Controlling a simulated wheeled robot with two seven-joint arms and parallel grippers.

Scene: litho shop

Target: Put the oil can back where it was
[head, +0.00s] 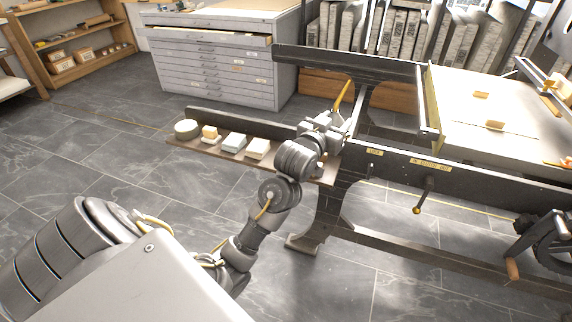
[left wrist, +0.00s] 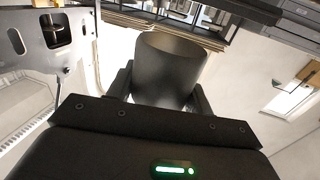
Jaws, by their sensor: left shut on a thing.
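The oil can is a dark grey round body (left wrist: 168,72) between the two fingers in the left wrist view. My left gripper (head: 333,124) is shut on it. In the head view a thin brass-coloured spout (head: 342,97) slants up above the gripper; the can's body is mostly hidden there by the gripper. The gripper is over the right end of a low side shelf (head: 215,148), beside the press frame. I cannot tell whether the can touches the shelf. My right gripper is not in view.
On the shelf stand a round pale tin (head: 187,129), an orange-topped block (head: 210,133) and two pale blocks (head: 258,148). The press (head: 400,165) with a handle (head: 425,195) stands at right. A flat-file cabinet (head: 225,65) stands behind. The floor at left is clear.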

